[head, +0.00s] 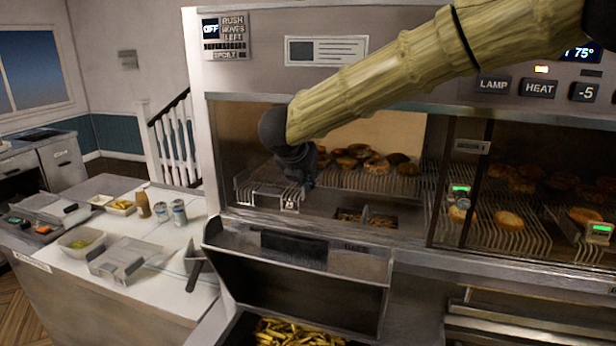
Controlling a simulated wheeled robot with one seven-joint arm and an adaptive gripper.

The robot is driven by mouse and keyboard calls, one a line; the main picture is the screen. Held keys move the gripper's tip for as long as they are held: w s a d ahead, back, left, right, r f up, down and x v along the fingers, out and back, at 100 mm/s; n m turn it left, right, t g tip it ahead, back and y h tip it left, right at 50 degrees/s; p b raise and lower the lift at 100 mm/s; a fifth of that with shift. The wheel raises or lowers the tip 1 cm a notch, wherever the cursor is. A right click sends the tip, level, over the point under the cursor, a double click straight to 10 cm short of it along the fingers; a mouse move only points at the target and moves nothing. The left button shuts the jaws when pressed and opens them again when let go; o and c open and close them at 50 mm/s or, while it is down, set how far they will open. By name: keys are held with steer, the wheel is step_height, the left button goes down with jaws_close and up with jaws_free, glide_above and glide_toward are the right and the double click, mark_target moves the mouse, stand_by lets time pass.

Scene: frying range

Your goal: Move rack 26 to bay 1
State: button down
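My arm reaches in from the upper right to the heated cabinet, and my dark gripper (303,184) points down inside its open left section. Its fingertips are small and dark, so I cannot tell whether they are open or shut. Just below it is the front edge of a wire rack (262,192) with a small tag (289,204); I cannot tell whether they touch. More wire rack (375,181) with round browned pieces lies behind. In the right section are racks with green-lit tags (459,190) and (599,233). I cannot read rack 26 or bay 1 on any label.
A glass pane with a frame post (478,180) covers the right section. Below the opening are a metal hopper (300,285) and a bin of fries (290,332). The left counter (140,227) holds containers and cans (179,212).

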steer(key=shift+f, duration=0.15)
steer(key=c, duration=1.6)
jaws_free()
steer(key=shift+o, duration=0.2)
steer(key=shift+s, duration=0.1)
steer(key=shift+r+p, duration=0.5)
steer(key=shift+r, duration=0.15)
steer(key=shift+s+r, duration=0.1)
steer(key=b+v, duration=0.1)
steer(key=v, duration=0.1)
steer(key=b+v, duration=0.1)
steer(key=v, duration=0.2)
steer(key=shift+s+a+f+b, duration=0.15)
steer(key=shift+f+b, duration=0.1)
steer(key=shift+b, duration=0.15)
steer(key=s+a+b, duration=0.3)
steer(key=s, duration=0.8)
steer(key=shift+b, duration=0.35)
steer(key=shift+a+r, duration=0.1)
